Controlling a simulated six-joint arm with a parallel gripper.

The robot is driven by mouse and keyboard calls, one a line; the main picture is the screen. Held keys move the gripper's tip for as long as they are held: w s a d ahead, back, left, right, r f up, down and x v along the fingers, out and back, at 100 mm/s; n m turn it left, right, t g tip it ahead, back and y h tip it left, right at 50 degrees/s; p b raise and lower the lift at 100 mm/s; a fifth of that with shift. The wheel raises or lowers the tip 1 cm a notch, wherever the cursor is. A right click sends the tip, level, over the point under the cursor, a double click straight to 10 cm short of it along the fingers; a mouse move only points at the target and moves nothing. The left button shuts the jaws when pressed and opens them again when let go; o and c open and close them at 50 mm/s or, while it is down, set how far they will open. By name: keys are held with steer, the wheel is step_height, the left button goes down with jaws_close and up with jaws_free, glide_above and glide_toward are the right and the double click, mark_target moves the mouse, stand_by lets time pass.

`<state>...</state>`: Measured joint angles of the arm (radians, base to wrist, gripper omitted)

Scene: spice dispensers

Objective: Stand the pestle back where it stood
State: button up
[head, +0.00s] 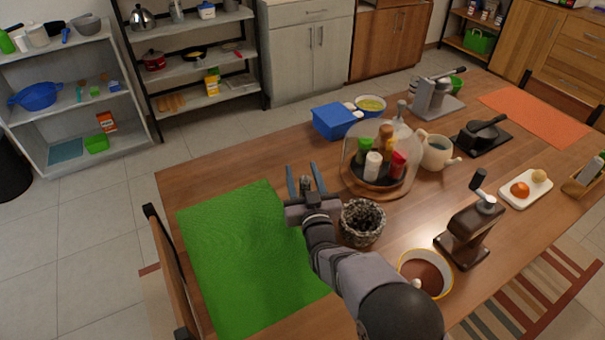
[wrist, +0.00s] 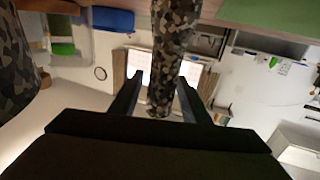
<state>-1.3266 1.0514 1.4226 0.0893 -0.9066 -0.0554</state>
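The wrist view is upside down, with the table along its top. The pestle (wrist: 172,45) is a camouflage-patterned rod, apparently upright, between the lines of my gripper's (wrist: 160,76) fingers. A gap shows on its left; on its right it overlaps or borders the finger, and contact is unclear. In the head view my gripper (head: 302,166) is low over the table, fingers apart; I cannot clearly make out the pestle there. The matching mortar (head: 362,222) stands just right of my gripper and shows at the left edge of the wrist view (wrist: 14,50).
A green mat (head: 235,255) lies left of my gripper. A glass dome (head: 352,160) over spice dispensers stands to the right, behind the mortar. A bowl of brown powder (head: 425,273) and a grinder (head: 468,235) are nearer right. A blue box (head: 335,121) is farther back.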

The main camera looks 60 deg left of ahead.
steer(key=shift+r, duration=0.15)
steer(key=shift+d, duration=0.1)
steer(key=b+v, duration=0.1)
steer(key=v, duration=1)
steer(key=shift+d, duration=0.35)
steer(key=shift+s+r, duration=0.1)
